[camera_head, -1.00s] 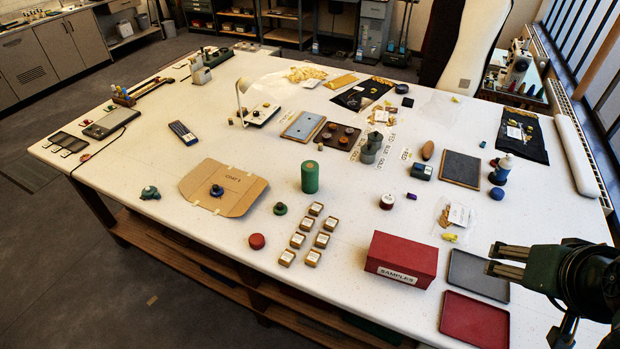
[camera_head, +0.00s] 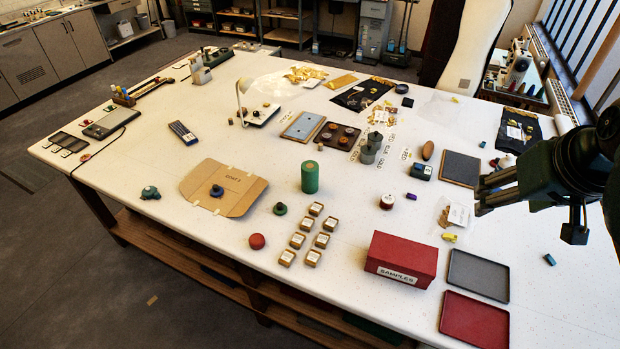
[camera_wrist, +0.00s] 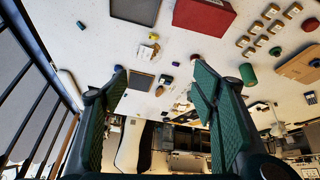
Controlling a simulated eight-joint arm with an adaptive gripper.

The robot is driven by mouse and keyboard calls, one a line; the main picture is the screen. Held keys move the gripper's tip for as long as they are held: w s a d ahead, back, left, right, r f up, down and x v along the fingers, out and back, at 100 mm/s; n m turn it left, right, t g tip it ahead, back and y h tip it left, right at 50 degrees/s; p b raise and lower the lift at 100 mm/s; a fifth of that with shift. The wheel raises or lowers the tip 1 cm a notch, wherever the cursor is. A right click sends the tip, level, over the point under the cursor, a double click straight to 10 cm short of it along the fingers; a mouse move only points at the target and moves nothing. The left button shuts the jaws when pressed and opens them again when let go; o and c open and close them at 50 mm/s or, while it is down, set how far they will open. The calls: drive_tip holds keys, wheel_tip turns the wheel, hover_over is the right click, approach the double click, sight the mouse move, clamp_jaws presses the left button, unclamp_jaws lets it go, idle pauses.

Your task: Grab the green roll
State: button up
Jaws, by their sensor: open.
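The green roll (camera_head: 310,177) stands upright on the white table, near its middle, left of the red samples box. It also shows at the right in the wrist view (camera_wrist: 248,74). My gripper (camera_head: 480,196) is at the right of the head view, above the table and well apart from the roll. In the wrist view its two fingers (camera_wrist: 160,80) are spread wide with nothing between them.
The red samples box (camera_head: 402,257) stands between the roll and the front right trays. Several small labelled boxes (camera_head: 307,238) sit in front of the roll. A cardboard sheet (camera_head: 238,186) lies left of it. A grey bottle (camera_head: 369,150) stands behind it.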

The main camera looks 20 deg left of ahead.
drive_tip(key=w+a+r+n+g, duration=0.2)
drive_tip(key=w+a+r+n, duration=0.2)
drive_tip(key=w+a, duration=0.6)
drive_tip(key=n+g, duration=0.4)
drive_tip(key=n, duration=0.6)
hover_over(310, 165)
wheel_tip(310, 165, down, 10)
drive_tip(key=f, duration=0.1)
drive_tip(key=shift+h, duration=0.4)
wheel_tip(310, 165, down, 25)
drive_tip(key=shift+d+f+p, duration=0.1)
drive_tip(key=shift+p, duration=0.2)
drive_tip(key=shift+f, duration=0.15)
drive_tip(key=shift+f, duration=1.25)
drive_tip(key=shift+f, duration=0.1)
